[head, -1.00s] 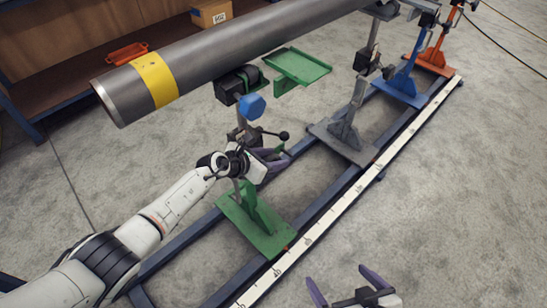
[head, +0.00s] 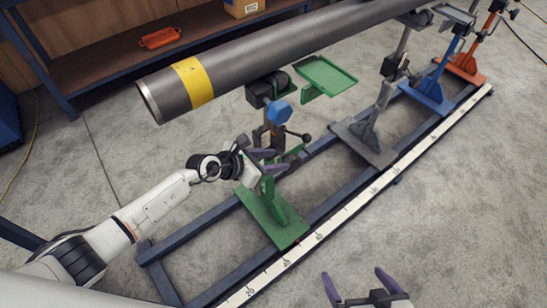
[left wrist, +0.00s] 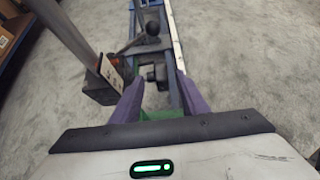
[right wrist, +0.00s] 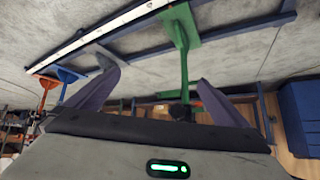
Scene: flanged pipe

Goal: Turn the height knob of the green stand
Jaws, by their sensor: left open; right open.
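The green stand has a green base plate (head: 262,220) on the rail frame and an upright post below the pipe. A blue faceted knob (head: 279,113) sits high on its post, and a black ball-ended lever (head: 304,137) sticks out to the right below it. My left gripper (head: 272,160) is open and empty, just in front of the post below the blue knob. My right gripper (head: 358,281) is open and empty over the floor at the bottom.
A grey pipe (head: 290,50) with a yellow band runs above the stands. A green tray (head: 325,75), a grey stand (head: 365,140), a blue stand (head: 430,95) and an orange stand (head: 468,65) follow along the rails. A white scale (head: 345,210) edges the frame. The floor in front is clear.

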